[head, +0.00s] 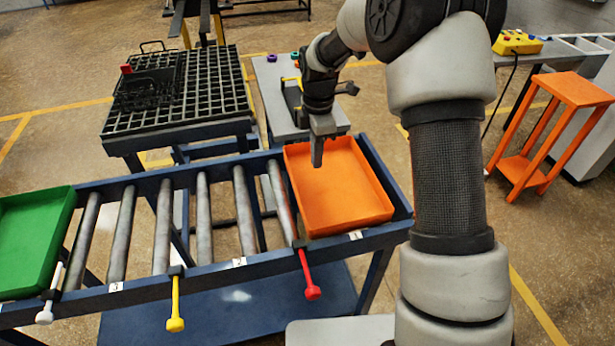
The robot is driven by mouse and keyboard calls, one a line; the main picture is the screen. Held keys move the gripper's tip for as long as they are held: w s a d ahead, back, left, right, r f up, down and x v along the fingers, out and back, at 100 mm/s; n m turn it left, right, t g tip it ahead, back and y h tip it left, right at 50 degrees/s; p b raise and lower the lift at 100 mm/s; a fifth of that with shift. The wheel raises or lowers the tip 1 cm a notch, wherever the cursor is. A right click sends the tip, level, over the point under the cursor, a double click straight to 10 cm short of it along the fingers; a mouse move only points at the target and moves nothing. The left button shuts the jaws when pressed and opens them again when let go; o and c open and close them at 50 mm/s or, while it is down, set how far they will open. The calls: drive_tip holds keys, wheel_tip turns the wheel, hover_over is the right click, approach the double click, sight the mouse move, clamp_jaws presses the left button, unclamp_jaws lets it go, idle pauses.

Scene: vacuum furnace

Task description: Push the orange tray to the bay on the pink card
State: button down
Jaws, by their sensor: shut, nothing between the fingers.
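The orange tray (345,200) sits at the right end of a blue-framed roller conveyor (205,180). It is open-topped and looks empty. My gripper (317,163) is shut and empty, pointing down over the tray's far left part, near its left wall. I cannot tell whether its tips touch the tray. Small pale labels show along the conveyor's front rail, one of them (355,236) below the orange tray. I cannot make out a pink card in this view.
A green tray (30,240) sits at the conveyor's left end, with bare rollers between. Levers with white (44,315), yellow (175,322) and red (312,290) knobs stick out in front. A black grid table (210,90) stands behind; an orange stand (570,90) is at right.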

approach(302, 197)
drive_tip(key=d+f, duration=0.1)
drive_tip(key=f, duration=0.1)
drive_tip(key=d+f, duration=0.2)
drive_tip(key=f, duration=0.1)
drive_tip(key=shift+w+d+f+p, duration=0.3)
drive_tip(key=shift+w+f+p, duration=0.05)
drive_tip(key=shift+w, duration=0.05)
drive_tip(key=shift+s+a+r, duration=0.1)
drive_tip(key=shift+a, duration=0.55)
drive_tip(key=shift+s+a+r, duration=0.1)
drive_tip(key=shift+a, duration=0.5)
drive_tip(key=shift+s+a, duration=0.15)
drive_tip(key=shift+a, duration=0.4)
